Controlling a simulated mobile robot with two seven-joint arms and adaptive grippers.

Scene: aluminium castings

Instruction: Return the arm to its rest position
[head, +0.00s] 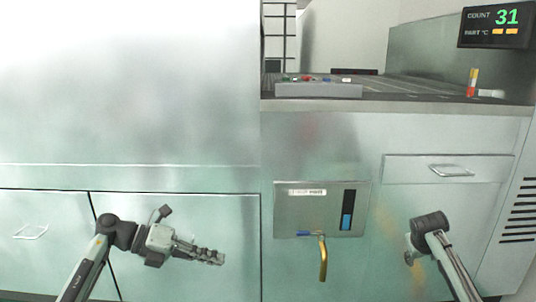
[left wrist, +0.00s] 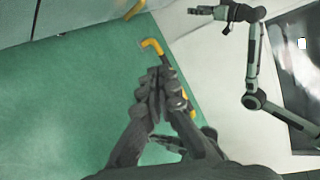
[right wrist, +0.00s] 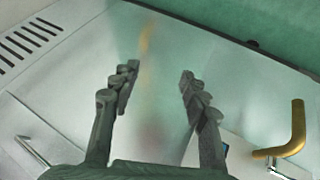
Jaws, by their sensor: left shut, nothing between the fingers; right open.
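My left gripper (head: 208,256) is in front of the lower cabinet in the head view, pointing right, with its fingers together. In the left wrist view (left wrist: 158,82) the fingertips meet and hold nothing. My right gripper (right wrist: 157,85) shows in the right wrist view with its fingers wide apart and nothing between them, facing a pale metal panel. In the head view my right arm (head: 432,222) rises from the lower right in front of the cabinet; its fingers are hard to make out there.
A brass spout (head: 323,258) juts from a metal panel (head: 280,215) between the arms; it also shows in the right wrist view (right wrist: 297,132). A drawer handle (head: 452,171) sticks out above my right arm. A control box (head: 318,90) and a counter display (head: 495,26) are higher up.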

